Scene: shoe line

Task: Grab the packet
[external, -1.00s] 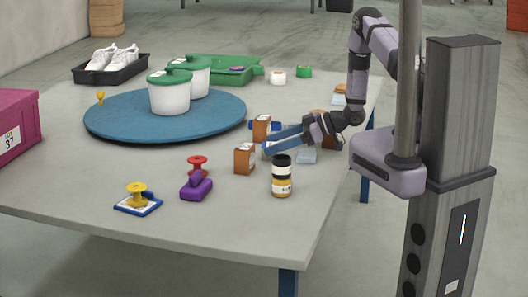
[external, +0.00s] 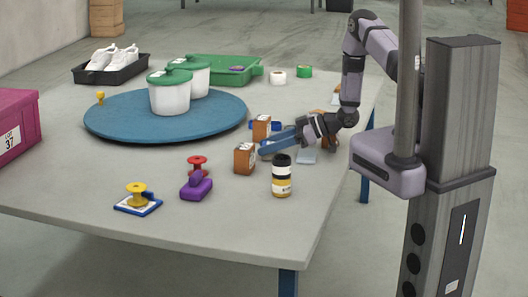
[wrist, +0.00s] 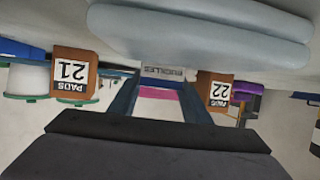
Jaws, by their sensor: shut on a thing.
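My gripper (external: 266,151) reaches left, low over the table, with its blue fingers near two small brown boxes. In the wrist view, which is upside down, the fingers are shut on a small pale packet (wrist: 165,73) lettered BUCKLES. Most of that packet is hidden, and it is too small to make out in the external view. Another packet, puffy and grey-blue (wrist: 200,32), fills the top of the wrist view.
A brown box marked PADS 21 (wrist: 73,75) and one marked PADS 22 (wrist: 214,91) flank the fingers. A jar (external: 282,178) stands in front. A blue turntable (external: 120,125) carries two white lidded pots. The table's front left is mostly clear.

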